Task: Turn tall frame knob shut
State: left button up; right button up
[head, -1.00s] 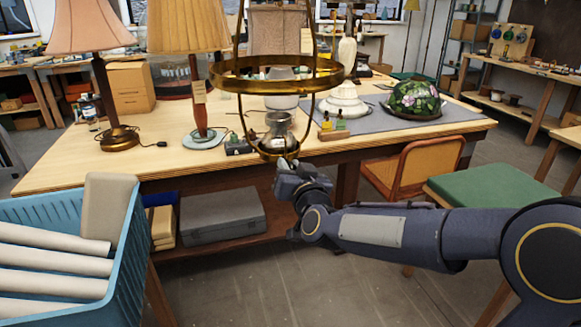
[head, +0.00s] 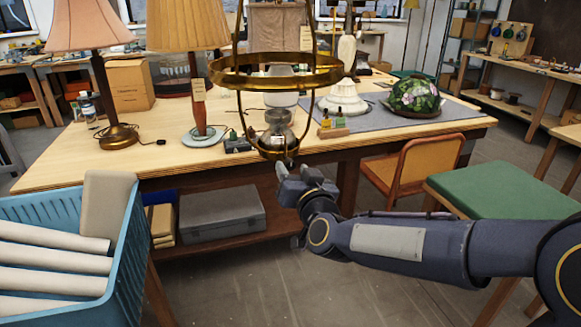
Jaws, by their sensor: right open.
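My right gripper (head: 291,170) is open and empty just below and in front of the cup, with a small gap. My left gripper is out of view.
Lamps with a pink shade (head: 85,25) and a tan shade (head: 186,25) stand left on the table (head: 160,175). A blue crate (head: 125,235) with pale rolls is at lower left. An orange chair (head: 400,170) and a green-topped stool (head: 500,188) stand right.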

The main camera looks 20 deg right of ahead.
jog(key=s, duration=0.4)
jog(key=shift+s, duration=0.35)
jog(key=shift+d, duration=0.1)
jog(key=s+d+f+g+y+p, duration=0.1)
jog(key=s+f+g, duration=0.3)
jog(key=s, duration=0.5)
jog(key=s+d+f+g+y+p, duration=0.1)
jog(key=s+f+g, duration=0.3)
jog(key=s, duration=0.5)
jog(key=s+d+f+n+g+y+p, duration=0.1)
jog(key=s+f+g, duration=0.3)
jog(key=s, duration=0.5)
jog(key=shift+s+f, duration=0.2)
jog(key=shift+s, duration=0.1)
